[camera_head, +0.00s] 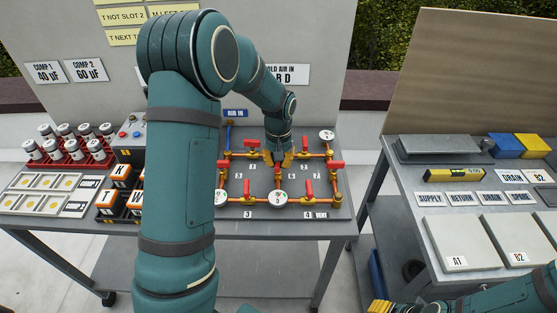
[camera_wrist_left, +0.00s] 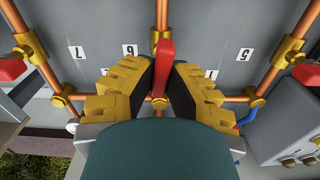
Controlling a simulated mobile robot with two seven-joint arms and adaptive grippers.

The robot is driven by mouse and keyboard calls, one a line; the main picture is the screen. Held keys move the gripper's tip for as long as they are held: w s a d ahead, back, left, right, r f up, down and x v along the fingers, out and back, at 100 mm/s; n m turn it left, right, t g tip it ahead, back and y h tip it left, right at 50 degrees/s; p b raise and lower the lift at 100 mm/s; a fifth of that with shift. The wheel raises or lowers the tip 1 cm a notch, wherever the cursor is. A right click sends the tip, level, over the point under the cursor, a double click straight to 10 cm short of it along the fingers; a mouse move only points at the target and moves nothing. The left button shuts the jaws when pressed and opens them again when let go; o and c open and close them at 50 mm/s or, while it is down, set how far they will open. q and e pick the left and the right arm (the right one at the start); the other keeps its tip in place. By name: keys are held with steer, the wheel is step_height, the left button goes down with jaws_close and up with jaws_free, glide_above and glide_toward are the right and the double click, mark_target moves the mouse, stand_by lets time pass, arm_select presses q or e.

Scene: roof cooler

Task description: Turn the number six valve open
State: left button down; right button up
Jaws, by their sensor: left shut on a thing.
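The valve board (camera_head: 240,177) carries copper pipes, brass fittings and several valves with red handles. My left gripper (camera_head: 278,158) is at the back middle of the board, mostly hidden behind its own arm links. In the left wrist view, its yellow-and-black fingers (camera_wrist_left: 165,85) are shut on a red valve handle (camera_wrist_left: 166,62), which points along the upright pipe. The number 6 label (camera_wrist_left: 130,50) is beside that pipe, upside down in this view. My right gripper (camera_head: 379,306) shows only as a yellow part at the bottom edge; its fingers are not clear.
Other red handles (camera_head: 307,188) and round gauges (camera_head: 278,198) stand close around my left gripper. Capacitors in a red rack (camera_head: 70,160) and orange-black boxes (camera_head: 118,180) are at the left. A second table (camera_head: 410,185) with panels and labels is at the right.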

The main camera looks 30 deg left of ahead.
arm_select(q)
steer(key=shift+s+f, duration=0.1)
steer(key=c, duration=1)
jaws_free()
step_height(320, 180, up, 12)
steer(key=shift+r, duration=0.1)
